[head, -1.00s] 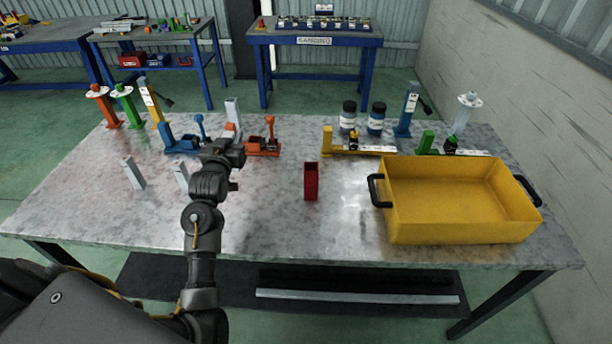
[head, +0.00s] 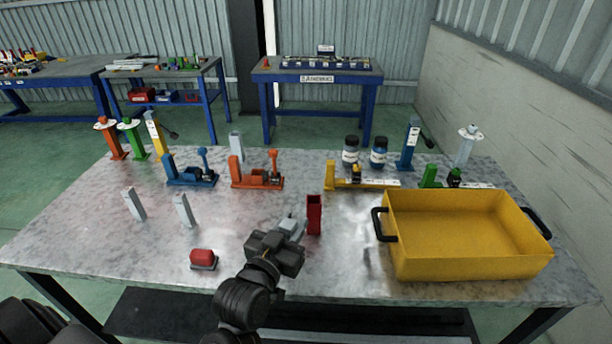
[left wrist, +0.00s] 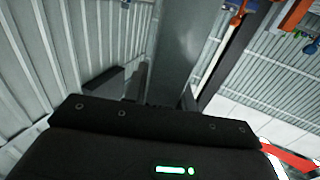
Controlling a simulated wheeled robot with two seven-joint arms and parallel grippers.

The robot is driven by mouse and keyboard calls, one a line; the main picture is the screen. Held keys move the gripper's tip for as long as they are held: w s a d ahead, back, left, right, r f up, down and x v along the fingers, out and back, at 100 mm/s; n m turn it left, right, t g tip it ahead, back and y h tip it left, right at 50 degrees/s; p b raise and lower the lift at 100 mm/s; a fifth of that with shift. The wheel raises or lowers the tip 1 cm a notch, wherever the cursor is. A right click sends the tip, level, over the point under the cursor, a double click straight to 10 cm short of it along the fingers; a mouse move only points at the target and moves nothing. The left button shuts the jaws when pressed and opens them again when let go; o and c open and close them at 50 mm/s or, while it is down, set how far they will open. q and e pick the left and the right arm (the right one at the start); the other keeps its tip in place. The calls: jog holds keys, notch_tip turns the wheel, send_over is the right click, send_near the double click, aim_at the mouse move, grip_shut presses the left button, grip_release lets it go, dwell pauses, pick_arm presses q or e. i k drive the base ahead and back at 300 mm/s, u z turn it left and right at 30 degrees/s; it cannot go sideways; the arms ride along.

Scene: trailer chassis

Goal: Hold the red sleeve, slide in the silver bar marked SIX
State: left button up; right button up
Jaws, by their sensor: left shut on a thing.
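The red sleeve (head: 314,216) stands upright on the metal table, its dark open end at the top. My left gripper (head: 291,231) is just left of the sleeve and shut on a silver bar, whose light grey end (head: 296,226) shows at the jaws. In the left wrist view the bar (left wrist: 178,50) rises large between the fingers (left wrist: 150,95), and a red edge (left wrist: 288,160) shows at lower right. I cannot tell whether bar and sleeve touch. Other silver bars stand at left (head: 134,203), (head: 185,210) and further back (head: 236,146). No marking SIX is readable. My right gripper is out of view.
A yellow bin (head: 465,263) with black handles fills the table's right. Blue (head: 190,178) and orange (head: 257,179) clamps, a yellow fixture (head: 350,182) and two dark jars (head: 350,150) stand behind. A red block (head: 203,258) on a dark base lies front left.

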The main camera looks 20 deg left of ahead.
aim_at(315, 200)
jog(key=k, duration=0.45)
jog(key=u, duration=1.85)
jog(key=i, duration=0.9)
jog(key=z, duration=1.75)
